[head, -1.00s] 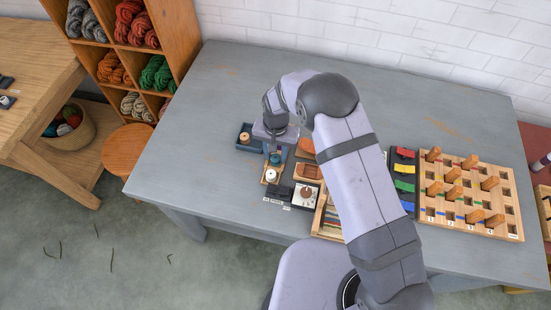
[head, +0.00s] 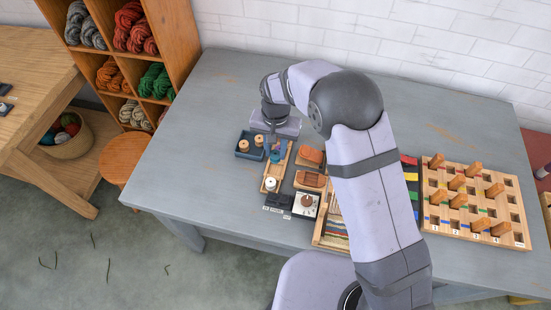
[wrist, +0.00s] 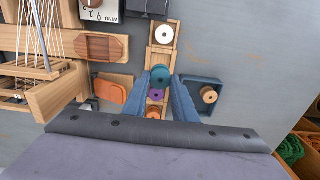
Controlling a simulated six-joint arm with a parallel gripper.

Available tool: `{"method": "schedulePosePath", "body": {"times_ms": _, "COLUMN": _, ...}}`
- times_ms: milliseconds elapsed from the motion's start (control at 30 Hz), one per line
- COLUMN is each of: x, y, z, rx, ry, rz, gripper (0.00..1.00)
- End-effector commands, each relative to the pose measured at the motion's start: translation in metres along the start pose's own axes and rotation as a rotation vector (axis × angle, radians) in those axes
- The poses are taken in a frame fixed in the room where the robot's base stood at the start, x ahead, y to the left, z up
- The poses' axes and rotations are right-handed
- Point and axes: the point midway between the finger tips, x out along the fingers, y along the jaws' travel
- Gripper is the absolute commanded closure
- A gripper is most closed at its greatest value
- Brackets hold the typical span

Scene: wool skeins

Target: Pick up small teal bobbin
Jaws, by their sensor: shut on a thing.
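The small teal bobbin (wrist: 160,75) sits between the fingertips of my gripper (wrist: 161,80) in the wrist view, and the fingers are shut on it. In the head view my gripper (head: 274,148) is over the far end of a narrow wooden holder (wrist: 165,53), with a bit of teal showing at its fingertips. A purple bobbin (wrist: 155,95) and an orange bobbin (wrist: 153,112) are close by the teal one, between the fingers in the picture. A white bobbin (wrist: 163,35) stands at the holder's other end. I cannot tell whether the teal bobbin is clear of the holder.
A dark blue tray (head: 240,155) with wooden-coloured bobbins lies left of the holder in the head view. Orange and brown wooden pieces (head: 311,155) lie to its right. A dark box and a dial (head: 306,204) are in front. The table's far left is clear.

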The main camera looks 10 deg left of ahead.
Motion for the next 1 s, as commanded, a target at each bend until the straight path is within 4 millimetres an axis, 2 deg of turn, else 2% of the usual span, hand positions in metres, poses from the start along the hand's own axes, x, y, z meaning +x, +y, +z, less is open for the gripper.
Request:
{"method": "schedulePosePath", "body": {"times_ms": 200, "x": -0.025, "y": 0.0, "z": 0.0, "rx": 0.0, "ry": 0.001, "rz": 0.0, "gripper": 0.96}}
{"method": "schedulePosePath", "body": {"times_ms": 567, "x": -0.039, "y": 0.0, "z": 0.0, "rx": 0.0, "ry": -0.001, "rz": 0.001, "gripper": 0.96}}
{"method": "schedulePosePath", "body": {"times_ms": 1000, "x": -0.07, "y": 0.0, "z": 0.0, "rx": 0.0, "ry": 0.0, "rz": 0.0, "gripper": 0.96}}
